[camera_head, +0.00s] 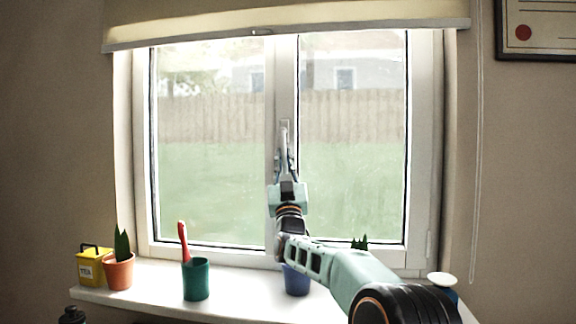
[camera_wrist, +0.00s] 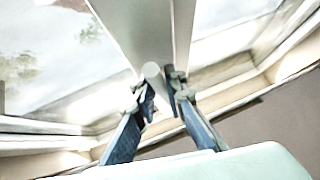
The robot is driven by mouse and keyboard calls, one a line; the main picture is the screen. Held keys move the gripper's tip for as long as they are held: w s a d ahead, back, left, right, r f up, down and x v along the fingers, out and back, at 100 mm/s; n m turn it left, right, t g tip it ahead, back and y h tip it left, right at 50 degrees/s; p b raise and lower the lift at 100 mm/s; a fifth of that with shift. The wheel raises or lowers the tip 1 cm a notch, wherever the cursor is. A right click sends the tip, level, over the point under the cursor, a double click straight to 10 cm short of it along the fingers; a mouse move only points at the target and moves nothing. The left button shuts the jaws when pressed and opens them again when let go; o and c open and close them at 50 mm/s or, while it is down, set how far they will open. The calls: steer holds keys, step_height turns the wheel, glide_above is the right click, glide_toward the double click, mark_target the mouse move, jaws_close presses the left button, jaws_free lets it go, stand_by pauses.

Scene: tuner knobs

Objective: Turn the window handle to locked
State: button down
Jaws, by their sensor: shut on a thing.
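The window handle (camera_head: 284,136) is a pale lever on the middle upright of the white window frame. In the head view it points downward from its mounting plate, close to upright. My gripper (camera_head: 284,163) is at the lower part of the lever, with a finger on each side. In the wrist view the handle's pale rounded end (camera_wrist: 151,71) shows at the fingertips, and my gripper (camera_wrist: 159,92) is shut on the handle. The exact finger contact is partly hidden.
The sill (camera_head: 150,293) below holds a yellow tea tin (camera_head: 91,268), a potted plant (camera_head: 118,273), a green cup (camera_head: 196,281) with a red-handled thing, and a blue pot (camera_head: 297,281). A rolled blind (camera_head: 200,30) hangs above. A cord (camera_head: 477,150) hangs at right.

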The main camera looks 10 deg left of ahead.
steer(key=shift+a+m+t+h, duration=0.15)
steer(key=shift+m+h, duration=0.4)
steer(key=shift+m, duration=0.05)
steer(key=shift+a+m+t+h, duration=0.15)
steer(key=shift+m+h, duration=0.4)
steer(key=shift+m, duration=0.05)
steer(key=c, duration=2)
jaws_free()
steer(key=shift+o, duration=0.2)
steer(key=v, duration=1.2)
